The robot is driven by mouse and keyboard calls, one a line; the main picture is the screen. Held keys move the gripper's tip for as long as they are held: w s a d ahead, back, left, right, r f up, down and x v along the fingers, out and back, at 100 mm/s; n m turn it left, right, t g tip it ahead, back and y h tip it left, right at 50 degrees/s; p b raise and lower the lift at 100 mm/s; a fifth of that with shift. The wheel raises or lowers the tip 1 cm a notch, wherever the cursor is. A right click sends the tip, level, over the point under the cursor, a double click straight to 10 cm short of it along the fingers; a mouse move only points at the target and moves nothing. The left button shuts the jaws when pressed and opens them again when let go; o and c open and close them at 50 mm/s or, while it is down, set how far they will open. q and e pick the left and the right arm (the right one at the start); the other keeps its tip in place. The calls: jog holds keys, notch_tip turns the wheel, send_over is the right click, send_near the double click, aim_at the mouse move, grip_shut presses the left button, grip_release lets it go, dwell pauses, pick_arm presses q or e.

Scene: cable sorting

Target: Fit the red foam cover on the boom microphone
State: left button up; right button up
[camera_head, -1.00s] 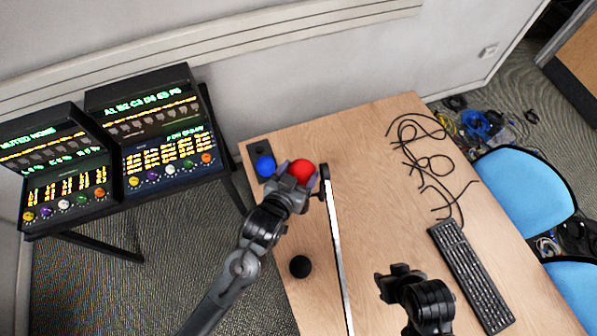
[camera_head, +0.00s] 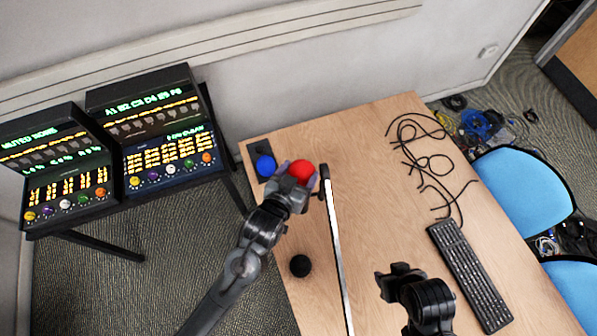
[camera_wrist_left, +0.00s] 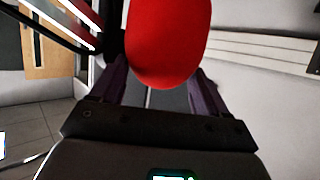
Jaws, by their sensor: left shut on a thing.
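The red foam cover (camera_head: 300,172) is a rounded red piece held between the fingers of my left gripper (camera_head: 291,170). In the left wrist view the cover (camera_wrist_left: 168,40) stands out beyond the two fingers (camera_wrist_left: 160,88), which are shut on it. The boom microphone (camera_head: 325,187) is the dark piece at the far end of a long white-and-black boom (camera_head: 338,250). It is just right of the cover, and the cover is not around it. My right gripper (camera_head: 391,278) is above the near part of the table, apart from these things; its jaw opening is unclear.
A blue foam cover (camera_head: 265,166) sits by a dark pad (camera_head: 259,150) at the table's far left corner. A black ball-shaped cover (camera_head: 300,266) lies left of the boom. Black cables (camera_head: 425,160) and a keyboard (camera_head: 470,275) lie at the right.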

pick_arm(q)
jog(key=shift+f+p, duration=0.15)
jog(key=shift+p, duration=0.15)
dwell(0.5)
jog(key=shift+f+b, duration=0.65)
jog(key=shift+f, duration=0.55)
jog(key=shift+f, duration=0.25)
dwell(0.4)
jog(key=shift+f+b, duration=0.55)
jog(key=shift+f, duration=0.25)
dwell(0.3)
jog(key=shift+f+b, duration=0.3)
jog(key=shift+f, duration=0.3)
jog(key=shift+f, duration=0.15)
dwell(0.5)
jog(key=shift+f+b, duration=0.3)
jog(key=shift+f, duration=0.4)
dwell(0.3)
